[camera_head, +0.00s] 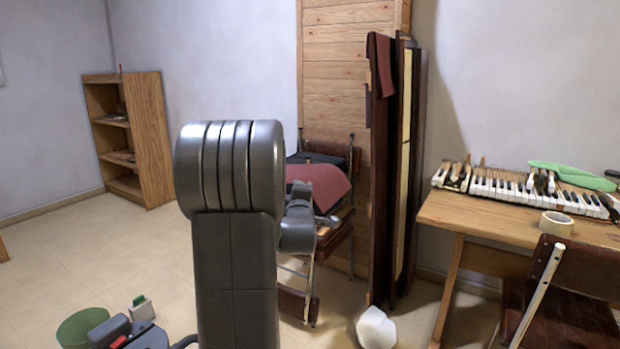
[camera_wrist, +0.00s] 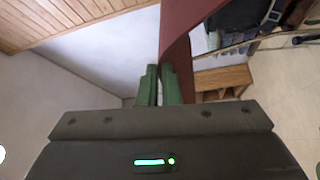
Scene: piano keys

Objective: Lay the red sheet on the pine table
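The red sheet (camera_head: 322,184) shows in the head view just right of my arm, in front of a chair stack, its surface sloping and bent. In the wrist view the sheet (camera_wrist: 186,28) rises from between the green fingers of my gripper (camera_wrist: 161,78). The fingers are close together and appear shut on its edge. My arm hides the gripper in the head view. The pine table (camera_head: 470,214) stands at the right, well apart from the sheet.
A piano keyboard (camera_head: 520,188), green cloth (camera_head: 570,175) and tape roll (camera_head: 556,223) occupy the table. Its front left top is bare. A chair (camera_head: 565,300) stands before it.

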